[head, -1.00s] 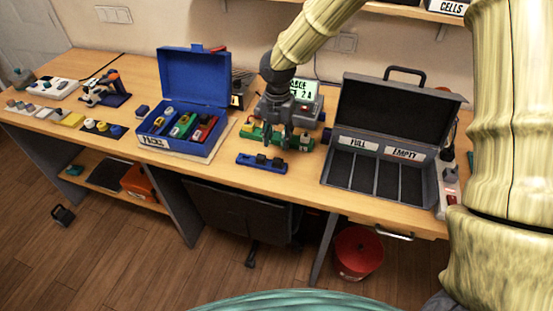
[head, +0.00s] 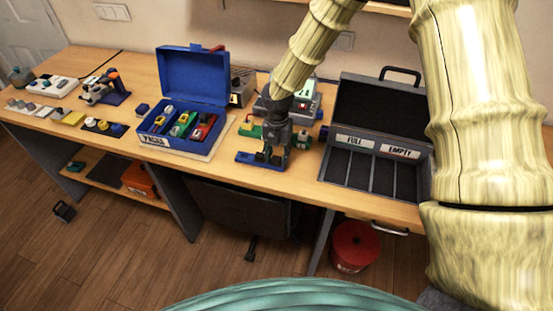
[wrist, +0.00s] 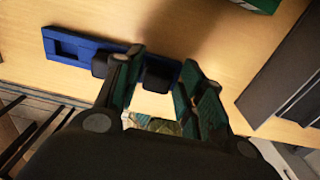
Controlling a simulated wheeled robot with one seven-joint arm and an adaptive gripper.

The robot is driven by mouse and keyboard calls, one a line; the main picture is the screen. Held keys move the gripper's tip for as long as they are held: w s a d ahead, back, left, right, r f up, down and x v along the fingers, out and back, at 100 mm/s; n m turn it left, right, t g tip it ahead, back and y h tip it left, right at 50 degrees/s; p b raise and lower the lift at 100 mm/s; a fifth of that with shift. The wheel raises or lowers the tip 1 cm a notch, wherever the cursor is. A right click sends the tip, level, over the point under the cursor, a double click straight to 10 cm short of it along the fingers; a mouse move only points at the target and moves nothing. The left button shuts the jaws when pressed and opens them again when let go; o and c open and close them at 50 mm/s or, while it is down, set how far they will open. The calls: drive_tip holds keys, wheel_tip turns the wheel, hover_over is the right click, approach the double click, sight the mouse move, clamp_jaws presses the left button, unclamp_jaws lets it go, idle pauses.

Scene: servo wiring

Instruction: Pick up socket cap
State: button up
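A blue holder (head: 245,157) lies near the front edge of the bench; it also shows in the wrist view (wrist: 75,48), with an empty slot at its left end. Two black caps sit on it in the wrist view: a left cap (wrist: 103,64) and a right cap (wrist: 156,79). I take these for socket caps. My gripper (wrist: 161,66) is open, its fingers spread on either side of the right cap. The left finger partly covers the gap between the caps. In the head view my gripper (head: 272,156) is over the holder's right end and hides the caps.
A blue open box (head: 157,140) with coloured packs stands to the left. A grey case (head: 337,165) with "FULL" and "EMPTY" labels stands to the right. Green boards (head: 250,130) lie behind the holder. The front edge of the bench is close.

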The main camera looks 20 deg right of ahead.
sight(277, 156)
drive_tip(key=shift+f, duration=0.1)
drive_tip(key=c, duration=0.6)
drive_tip(key=shift+c, duration=0.2)
drive_tip(key=shift+r+b, duration=0.5)
drive_tip(key=shift+r, duration=0.2)
drive_tip(key=shift+r+b, duration=0.45)
drive_tip(key=shift+r, duration=0.45)
drive_tip(key=s+a+r+b, duration=0.2)
drive_tip(key=s+b, duration=0.2)
drive_tip(key=s, duration=1.2)
drive_tip(key=shift+b, duration=0.4)
drive_tip(key=shift+w, duration=0.1)
